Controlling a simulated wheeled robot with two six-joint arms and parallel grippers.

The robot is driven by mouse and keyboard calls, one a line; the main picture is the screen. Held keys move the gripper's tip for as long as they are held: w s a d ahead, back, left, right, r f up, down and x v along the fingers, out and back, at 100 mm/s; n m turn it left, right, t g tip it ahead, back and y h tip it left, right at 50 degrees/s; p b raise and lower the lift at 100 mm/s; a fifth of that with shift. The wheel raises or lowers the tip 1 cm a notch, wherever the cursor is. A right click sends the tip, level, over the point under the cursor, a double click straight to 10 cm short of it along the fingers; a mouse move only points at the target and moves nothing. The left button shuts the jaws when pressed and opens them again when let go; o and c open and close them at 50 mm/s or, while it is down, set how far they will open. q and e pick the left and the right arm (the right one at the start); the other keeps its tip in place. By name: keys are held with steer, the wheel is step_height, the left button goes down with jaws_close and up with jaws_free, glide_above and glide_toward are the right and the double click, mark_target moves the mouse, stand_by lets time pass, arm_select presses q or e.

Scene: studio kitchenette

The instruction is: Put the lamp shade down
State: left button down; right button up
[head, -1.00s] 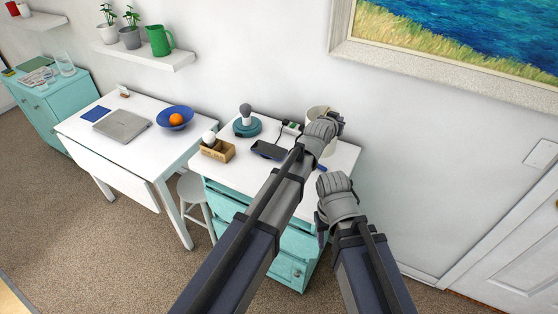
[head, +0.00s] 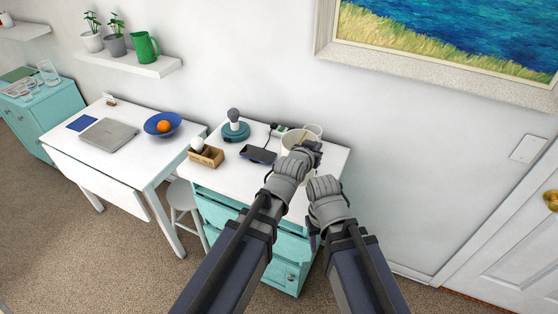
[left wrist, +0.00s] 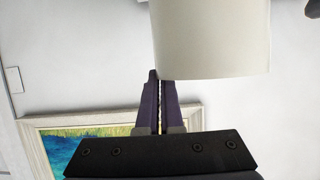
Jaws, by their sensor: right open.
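The cream lamp shade (head: 291,143) is above the back right of the white-topped teal cabinet, partly hidden by my left gripper (head: 318,147). In the left wrist view the shade (left wrist: 213,40) fills the top, and my left gripper (left wrist: 158,76) is shut on its wall at the edge. Whether the shade touches the cabinet top is not clear. A teal lamp base (head: 236,131) with a bulb stands at the back left of this top. My right gripper (head: 313,240) is open, lower down in front of the cabinet; its fingers are mostly hidden.
On the cabinet top (head: 225,176) are a wooden box (head: 207,157) with a white round object, a dark phone-like item (head: 258,155) and a power strip (head: 279,129). A white table (head: 75,150) with a laptop and a blue bowl (head: 155,128) stands left. A painting hangs above.

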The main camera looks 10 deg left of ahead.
mark_target(312, 171)
arm_select(q)
steer(key=shift+f+b, duration=4.85)
steer(key=shift+f, duration=0.2)
steer(key=shift+r, duration=0.15)
steer(key=c, duration=1.5)
jaws_free()
steer(key=shift+f, duration=0.2)
steer(key=o, duration=0.4)
steer(key=shift+r, duration=0.15)
